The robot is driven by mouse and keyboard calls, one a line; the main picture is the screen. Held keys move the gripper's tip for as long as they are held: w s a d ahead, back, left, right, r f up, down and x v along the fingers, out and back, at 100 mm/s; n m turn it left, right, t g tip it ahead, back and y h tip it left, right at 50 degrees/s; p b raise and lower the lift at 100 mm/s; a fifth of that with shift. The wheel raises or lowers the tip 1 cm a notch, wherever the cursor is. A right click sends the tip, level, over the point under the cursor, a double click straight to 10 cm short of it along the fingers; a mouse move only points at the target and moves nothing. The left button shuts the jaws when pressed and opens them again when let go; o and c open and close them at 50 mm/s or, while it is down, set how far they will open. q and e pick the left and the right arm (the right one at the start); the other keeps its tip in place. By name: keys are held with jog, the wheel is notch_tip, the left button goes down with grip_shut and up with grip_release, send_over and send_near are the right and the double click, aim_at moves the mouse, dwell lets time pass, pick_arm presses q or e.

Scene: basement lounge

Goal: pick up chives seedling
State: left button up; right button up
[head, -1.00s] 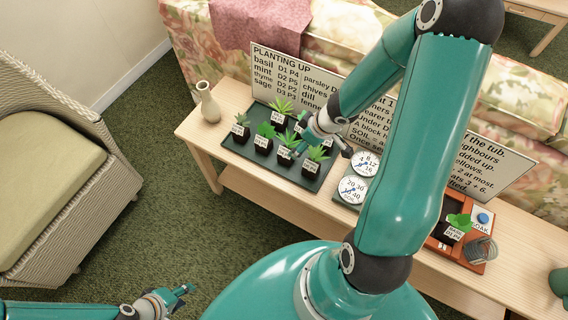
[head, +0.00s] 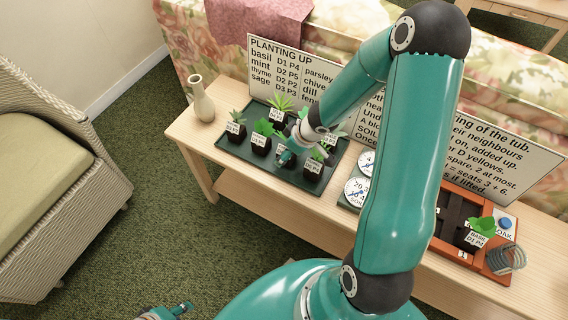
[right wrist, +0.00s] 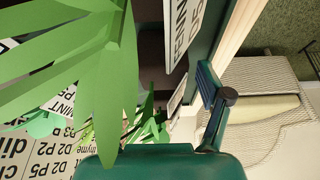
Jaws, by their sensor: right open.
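Several small potted seedlings stand on a dark green tray (head: 228,147); I cannot tell which is the chives. My right gripper (head: 287,158) is open over the tray's front middle, among the pots and hiding some of them. The right wrist view shows one dark finger (right wrist: 212,95) beside a close plant with long pointed green leaves (right wrist: 75,75). A label reading like "FENN" (right wrist: 185,40) is near it, with a "MINT" label (right wrist: 62,105) behind. Nothing is visibly held. My left gripper (head: 180,308) is at the bottom edge, mostly cut off.
A beige vase (head: 202,104) stands left of the tray. Two round dials (head: 357,190) are right of it. An orange-brown planter (head: 500,262) with a basil seedling (head: 481,228) is farther right. Text boards (head: 270,70) stand behind. A wicker chair (head: 60,190) is at left.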

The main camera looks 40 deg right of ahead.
jog(key=shift+w+f, duration=0.15)
jog(key=shift+f, duration=0.3)
pick_arm(q)
jog(key=shift+f, duration=0.35)
pick_arm(e)
jog(key=shift+r, duration=0.1)
jog(key=shift+c, duration=0.2)
jog(key=c, duration=1.2)
pick_arm(q)
jog(key=shift+r, duration=0.1)
pick_arm(e)
jog(key=shift+r, duration=0.1)
